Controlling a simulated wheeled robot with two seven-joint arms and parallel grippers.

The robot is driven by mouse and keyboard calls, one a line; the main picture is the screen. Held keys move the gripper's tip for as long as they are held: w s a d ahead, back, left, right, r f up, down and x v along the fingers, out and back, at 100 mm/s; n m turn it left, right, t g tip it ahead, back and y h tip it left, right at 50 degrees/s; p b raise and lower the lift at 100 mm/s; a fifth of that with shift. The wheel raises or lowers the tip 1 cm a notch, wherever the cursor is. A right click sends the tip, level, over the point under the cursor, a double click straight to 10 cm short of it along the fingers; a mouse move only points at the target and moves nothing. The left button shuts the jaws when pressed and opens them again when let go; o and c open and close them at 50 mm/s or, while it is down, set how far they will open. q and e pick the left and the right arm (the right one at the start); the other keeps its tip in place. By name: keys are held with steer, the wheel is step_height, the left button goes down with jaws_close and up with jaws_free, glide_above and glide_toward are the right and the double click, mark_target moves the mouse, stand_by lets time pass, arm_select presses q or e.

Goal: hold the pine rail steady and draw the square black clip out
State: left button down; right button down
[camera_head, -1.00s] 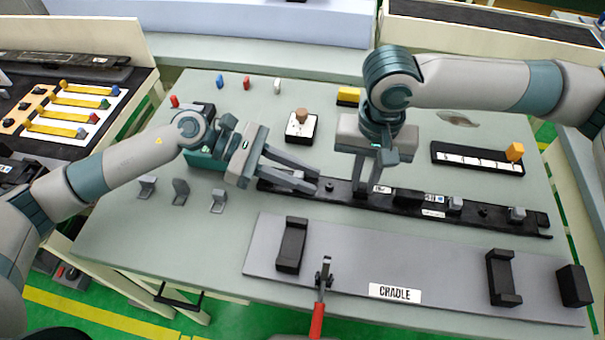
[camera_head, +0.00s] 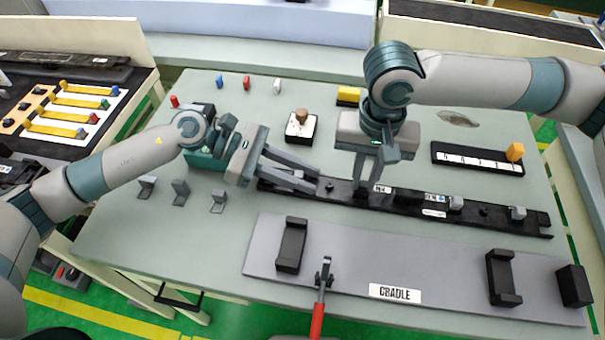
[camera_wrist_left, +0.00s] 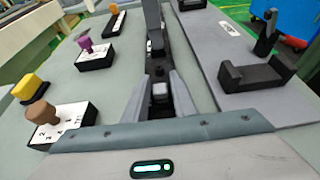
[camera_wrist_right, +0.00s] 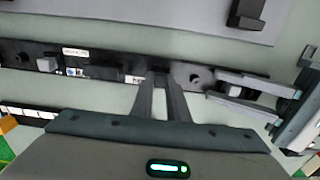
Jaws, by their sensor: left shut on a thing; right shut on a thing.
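The rail (camera_head: 440,212) lies lengthwise across the table behind the cradle board and looks black. My left gripper (camera_head: 313,183) straddles it near its left end and is shut on it; in the left wrist view its fingers (camera_wrist_left: 160,100) sit on either side of the rail, with a small grey block between them. My right gripper (camera_head: 366,190) points down at the rail, right of my left gripper. In the right wrist view its fingertips (camera_wrist_right: 160,78) are close together along the rail, shut on a small dark piece, apparently the square black clip, mostly hidden by the fingers.
The cradle board (camera_head: 345,252) with black supports and a red-handled clamp (camera_head: 318,315) lies in front. Small grey brackets (camera_head: 181,191) stand at left.

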arm_select(q)
steer(key=shift+f, duration=0.1)
arm_select(e)
steer(key=shift+r, duration=0.3)
steer(key=shift+r, duration=2.75)
arm_select(q)
steer(key=c, duration=1.4)
jaws_free()
steer(key=v, duration=1.2)
steer(key=shift+s, duration=0.1)
